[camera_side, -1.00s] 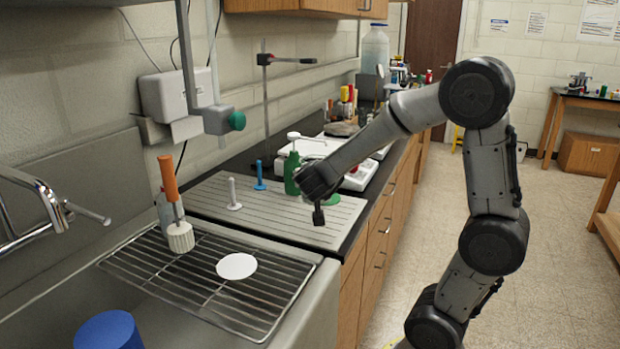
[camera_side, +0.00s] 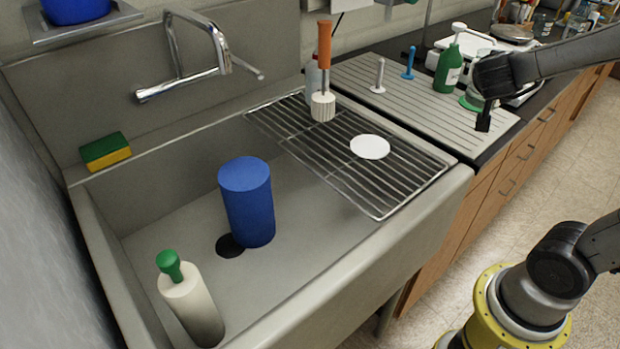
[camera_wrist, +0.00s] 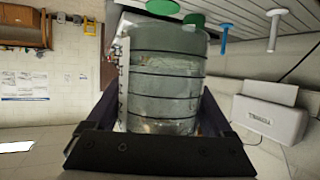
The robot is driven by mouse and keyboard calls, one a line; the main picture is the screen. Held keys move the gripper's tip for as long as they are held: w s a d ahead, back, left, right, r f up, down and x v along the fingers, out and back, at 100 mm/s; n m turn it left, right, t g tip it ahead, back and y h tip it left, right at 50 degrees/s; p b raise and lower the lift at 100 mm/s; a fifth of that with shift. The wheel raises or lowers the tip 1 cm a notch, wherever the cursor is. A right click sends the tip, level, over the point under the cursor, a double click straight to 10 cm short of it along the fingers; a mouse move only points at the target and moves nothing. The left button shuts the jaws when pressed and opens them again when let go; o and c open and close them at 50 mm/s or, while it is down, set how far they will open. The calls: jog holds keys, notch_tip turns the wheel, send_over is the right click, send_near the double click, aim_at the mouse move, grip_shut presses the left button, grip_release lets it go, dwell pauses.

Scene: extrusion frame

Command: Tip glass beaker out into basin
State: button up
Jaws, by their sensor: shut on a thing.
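My gripper (camera_side: 484,118) is over the grooved drainboard to the right of the basin, near the board's front edge. In the wrist view my gripper (camera_wrist: 160,115) has a finger on each side of the clear glass beaker (camera_wrist: 165,75), shut on it. The beaker has dark bands around it and looks greyish; I cannot tell its contents for certain. The basin (camera_side: 320,215) is a deep grey sink in the middle, well to the left of my gripper.
A blue cylinder (camera_side: 247,205) and a white bottle with green top (camera_side: 190,305) stand in the basin. A wire rack (camera_side: 345,165) with a white disc (camera_side: 370,147) covers its right end. The faucet (camera_side: 210,50) reaches over the back. A green bottle (camera_side: 448,70) stands near my gripper.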

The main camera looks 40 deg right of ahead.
jog(key=w+a+r+n+t+y, duration=0.2)
jog(key=w+a+r+n+t, duration=0.15)
jog(key=w, duration=0.45)
jog(key=w+a+f+n+t+y, duration=0.2)
jog(key=w+a+n+t+y, duration=0.3)
jog(key=a, duration=0.4)
jog(key=a+f+n+y, duration=0.5)
jog(key=a+f, duration=0.2)
jog(key=a, duration=0.2)
jog(key=a+f+n+y, duration=0.4)
jog(key=a+f+y, duration=0.1)
jog(key=a, duration=0.5)
jog(key=shift+s+a+f+n+g+y, duration=0.25)
jog(key=shift+f+n+g+y, duration=0.15)
jog(key=shift+f, duration=0.45)
jog(key=shift+a+f, duration=0.1)
jog(key=shift+a, duration=0.05)
